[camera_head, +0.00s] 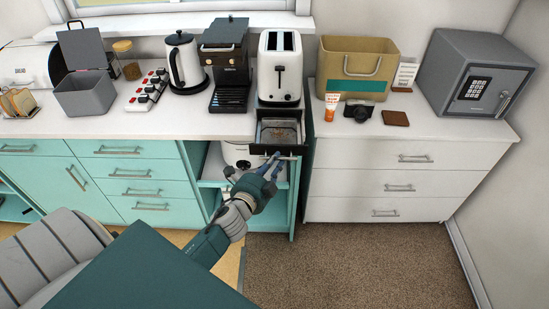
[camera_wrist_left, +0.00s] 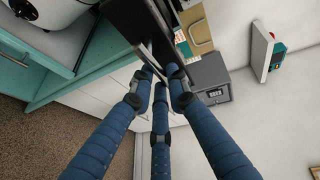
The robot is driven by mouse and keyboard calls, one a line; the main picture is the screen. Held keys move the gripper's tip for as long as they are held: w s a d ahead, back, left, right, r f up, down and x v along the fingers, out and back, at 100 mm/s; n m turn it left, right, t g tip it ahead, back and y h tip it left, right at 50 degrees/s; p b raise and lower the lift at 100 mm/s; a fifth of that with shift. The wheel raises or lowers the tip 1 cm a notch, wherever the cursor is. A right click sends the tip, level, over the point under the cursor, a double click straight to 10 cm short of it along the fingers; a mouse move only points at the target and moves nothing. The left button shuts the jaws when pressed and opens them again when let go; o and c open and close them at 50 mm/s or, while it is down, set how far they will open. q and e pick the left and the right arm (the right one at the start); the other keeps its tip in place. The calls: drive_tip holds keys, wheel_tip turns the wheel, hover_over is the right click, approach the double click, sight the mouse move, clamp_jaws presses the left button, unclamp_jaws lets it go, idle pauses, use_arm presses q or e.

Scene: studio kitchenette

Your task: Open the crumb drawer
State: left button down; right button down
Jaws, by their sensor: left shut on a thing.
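The white toaster (camera_head: 280,68) stands at the counter's right end. Below it the dark crumb drawer (camera_head: 281,128) sticks out past the counter's front edge, and its open inside shows a brownish bottom. My left gripper (camera_head: 269,165) is at the drawer's front, shut on its handle. In the left wrist view the three blue fingers (camera_wrist_left: 160,80) close together at the bar of the handle, beside the dark drawer (camera_wrist_left: 135,22). The exact finger contact is partly hidden. My right gripper is not in view.
Left of the toaster stand a coffee machine (camera_head: 226,62) and a kettle (camera_head: 184,62). An open shelf with a white appliance (camera_head: 238,154) is under the drawer. A white dresser (camera_head: 400,165) to the right bears a basket (camera_head: 357,58) and a safe (camera_head: 476,80). Carpet in front is clear.

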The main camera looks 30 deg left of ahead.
use_arm(q)
drive_tip(key=shift+s+d, duration=0.25)
drive_tip(key=shift+s, duration=0.2)
drive_tip(key=c, duration=1.9)
unclamp_jaws()
drive_tip(key=shift+c, duration=0.2)
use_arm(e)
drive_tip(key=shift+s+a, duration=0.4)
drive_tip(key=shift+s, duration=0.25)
use_arm(q)
drive_tip(key=v, duration=1.2)
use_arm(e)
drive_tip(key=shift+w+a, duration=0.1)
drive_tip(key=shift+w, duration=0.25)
